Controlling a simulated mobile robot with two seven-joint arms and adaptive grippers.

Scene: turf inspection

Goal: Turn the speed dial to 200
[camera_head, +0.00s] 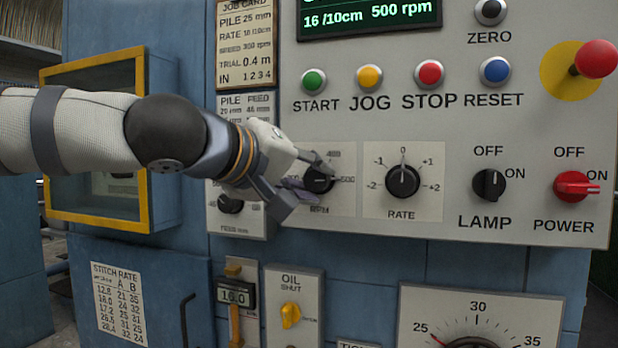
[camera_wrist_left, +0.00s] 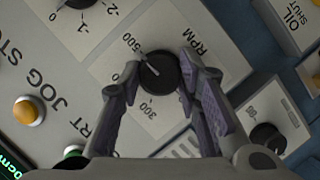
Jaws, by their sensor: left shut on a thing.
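The speed dial (camera_head: 320,183) is a black round knob marked RPM on a white plate of the grey panel. In the left wrist view the dial (camera_wrist_left: 160,72) sits between the two fingers of my left gripper (camera_wrist_left: 159,80), and its white pointer line is toward the 500 mark. My left gripper (camera_head: 314,182) reaches in from the left and is shut on the dial, hiding part of its scale. The green display (camera_head: 370,14) reads 16 /10cm and 500 rpm. My right gripper is not in view.
The RATE knob (camera_head: 403,181) is just right of the dial, and the FEED knob (camera_head: 231,203) is lower left. START (camera_head: 314,81), JOG (camera_head: 369,78) and STOP (camera_head: 429,74) buttons are above. A yellow-framed box (camera_head: 142,140) stands behind my arm.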

